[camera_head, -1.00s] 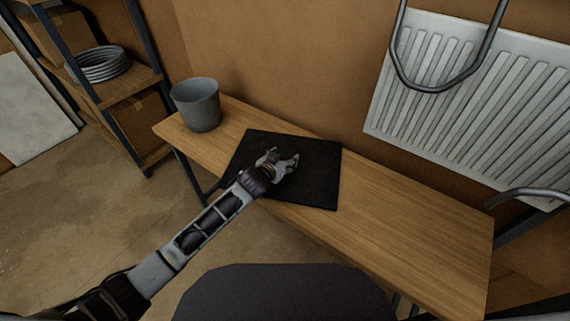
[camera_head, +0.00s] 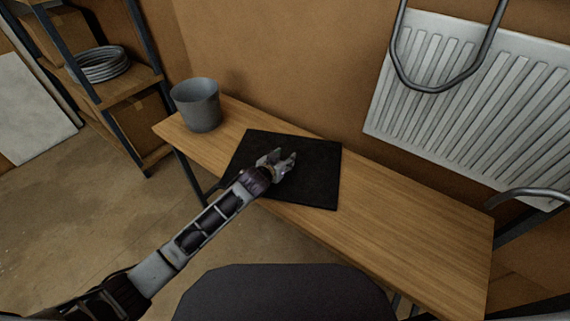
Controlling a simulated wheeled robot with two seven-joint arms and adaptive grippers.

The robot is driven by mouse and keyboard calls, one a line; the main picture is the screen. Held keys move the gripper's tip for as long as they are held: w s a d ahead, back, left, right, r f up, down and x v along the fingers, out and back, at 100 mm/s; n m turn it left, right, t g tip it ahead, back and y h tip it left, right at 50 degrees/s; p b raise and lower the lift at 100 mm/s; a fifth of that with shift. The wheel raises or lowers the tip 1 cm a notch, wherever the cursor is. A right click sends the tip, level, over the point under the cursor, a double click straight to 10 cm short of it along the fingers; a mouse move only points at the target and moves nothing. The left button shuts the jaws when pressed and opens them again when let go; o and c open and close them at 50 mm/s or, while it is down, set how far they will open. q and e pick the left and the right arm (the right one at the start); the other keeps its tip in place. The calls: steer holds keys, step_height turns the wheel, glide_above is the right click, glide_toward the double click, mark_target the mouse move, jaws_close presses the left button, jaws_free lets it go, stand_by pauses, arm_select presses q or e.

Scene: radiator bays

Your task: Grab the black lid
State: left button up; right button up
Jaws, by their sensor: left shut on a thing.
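A flat black square sheet (camera_head: 315,182) lies on the wooden bench. My left gripper (camera_head: 283,160) is over the middle of it, its fingers reaching in from the lower left. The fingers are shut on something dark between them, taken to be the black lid. The lid's outline does not stand out against the black sheet, and my fingers partly hide that spot. My right gripper is not in view.
A grey bucket (camera_head: 197,104) stands at the bench's left end. The bench's right part (camera_head: 420,225) is clear. A white radiator (camera_head: 470,100) hangs on the wall behind. A shelf (camera_head: 130,85) with a coiled grey hose (camera_head: 98,64) stands at the left.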

mark_target(284, 159)
arm_select(q)
jaws_close()
steer(key=shift+r, duration=0.15)
step_height(284, 159, up, 9)
steer(key=shift+r+p, duration=0.1)
steer(key=shift+p, duration=0.2)
steer(key=shift+r, duration=0.35)
